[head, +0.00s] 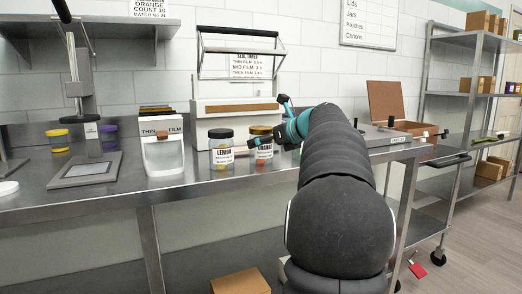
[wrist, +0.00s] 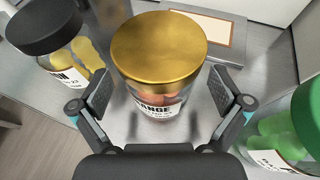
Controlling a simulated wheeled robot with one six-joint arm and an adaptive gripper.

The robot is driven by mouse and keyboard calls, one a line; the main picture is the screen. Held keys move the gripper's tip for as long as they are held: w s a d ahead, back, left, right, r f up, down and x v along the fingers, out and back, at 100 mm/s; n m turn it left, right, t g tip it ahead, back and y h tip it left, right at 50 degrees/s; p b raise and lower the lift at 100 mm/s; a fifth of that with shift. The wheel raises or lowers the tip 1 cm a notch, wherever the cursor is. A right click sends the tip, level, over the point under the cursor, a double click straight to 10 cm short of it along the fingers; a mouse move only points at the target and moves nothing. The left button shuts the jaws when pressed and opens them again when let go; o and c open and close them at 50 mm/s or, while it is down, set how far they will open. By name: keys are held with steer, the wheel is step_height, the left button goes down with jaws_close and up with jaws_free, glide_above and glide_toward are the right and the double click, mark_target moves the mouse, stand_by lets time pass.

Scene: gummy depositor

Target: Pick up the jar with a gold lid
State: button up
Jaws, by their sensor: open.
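The jar with a gold lid (head: 261,146) stands upright on the steel bench, right of the black-lidded jar. In the wrist view the gold-lidded jar (wrist: 159,62) is in the middle, with a white label reading "ANGE" and orange pieces inside. My gripper (head: 271,122) is at the jar in the head view, partly covering it. In the wrist view my gripper (wrist: 160,97) is open, with one finger on each side of the jar. A gap shows between the fingers and the glass; I see no clear contact.
A black-lidded jar labelled LEMON (head: 221,149) stands close on the left; it also shows in the wrist view (wrist: 62,52). A green-lidded jar (wrist: 302,122) is near the right finger. A sealing machine (head: 215,108) stands behind.

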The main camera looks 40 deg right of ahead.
steer(key=shift+x, duration=0.8)
steer(key=c, duration=1.2)
steer(key=shift+r, duration=0.1)
step_height(320, 180, up, 10)
steer(key=shift+f+p, duration=0.1)
steer(key=shift+p, duration=0.65)
